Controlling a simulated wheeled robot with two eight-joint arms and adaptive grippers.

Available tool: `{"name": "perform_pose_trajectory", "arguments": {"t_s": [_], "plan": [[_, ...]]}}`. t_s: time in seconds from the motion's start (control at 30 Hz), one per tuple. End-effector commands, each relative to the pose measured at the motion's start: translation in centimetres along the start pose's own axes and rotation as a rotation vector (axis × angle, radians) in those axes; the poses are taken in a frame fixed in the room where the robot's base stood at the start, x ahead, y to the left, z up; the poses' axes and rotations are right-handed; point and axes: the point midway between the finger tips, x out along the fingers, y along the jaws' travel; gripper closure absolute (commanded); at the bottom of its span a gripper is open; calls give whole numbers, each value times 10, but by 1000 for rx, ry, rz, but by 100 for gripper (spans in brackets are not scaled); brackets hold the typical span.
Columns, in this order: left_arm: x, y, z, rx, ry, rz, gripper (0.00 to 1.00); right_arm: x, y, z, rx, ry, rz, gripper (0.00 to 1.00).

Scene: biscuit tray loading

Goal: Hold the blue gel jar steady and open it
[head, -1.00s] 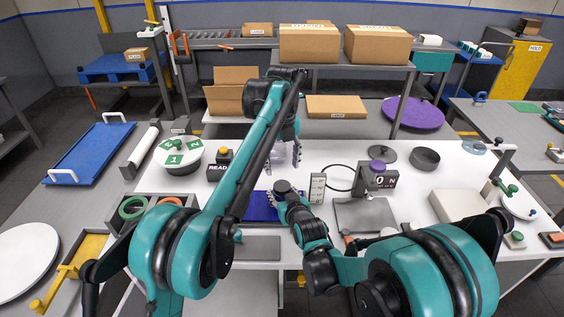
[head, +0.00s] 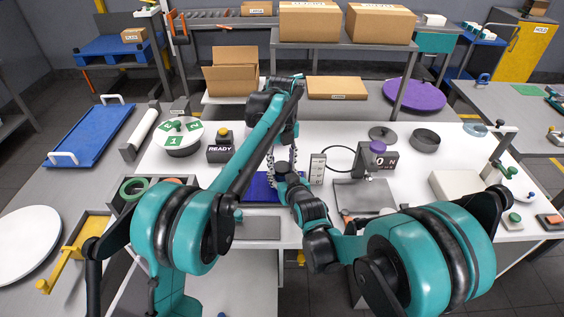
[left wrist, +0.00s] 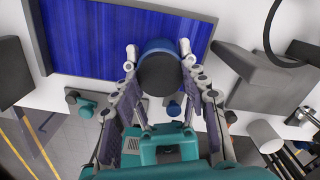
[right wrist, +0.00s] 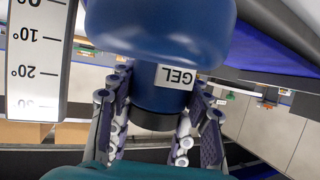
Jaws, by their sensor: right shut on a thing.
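The blue gel jar (right wrist: 180,35) has a white GEL label (right wrist: 175,76) and a dark round end (right wrist: 155,119). In the left wrist view the dark end (left wrist: 160,76) faces the camera, with the blue jar (left wrist: 158,46) behind it. My right gripper (right wrist: 160,90) is shut on the jar, a finger on each side. My left gripper (left wrist: 158,48) is open, its fingertips on either side of the jar; whether they touch it I cannot tell. In the head view the left gripper (head: 282,165) points down just above my right gripper (head: 287,181), and the jar is mostly hidden.
A blue mat (head: 259,188) lies below the grippers. An angle scale (head: 318,168) stands close on the right, with a purple-knobbed gauge (head: 378,160) beyond it. A READY box (head: 220,150) is on the left. A grey plate (head: 362,197) lies at right.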

Motion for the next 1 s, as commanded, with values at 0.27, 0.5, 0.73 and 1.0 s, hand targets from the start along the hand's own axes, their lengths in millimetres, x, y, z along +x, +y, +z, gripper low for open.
{"name": "perform_pose_trajectory", "arguments": {"t_s": [0.27, 0.5, 0.73, 1.0], "plan": [[0, 0, 0, 0, 0, 0, 93, 0, 0, 0, 0, -1, 0, 100], [0, 0, 0, -69, 0, 0, 93, 0, 0, 0, 0, -1, 0, 100], [0, 0, 0, -552, 0, 0, 92, 0, 0, 0, 0, 0, 0, 100], [-1, 0, 0, -1214, 0, 0, 92, 0, 0, 0, 0, 0, 0, 100]]}}
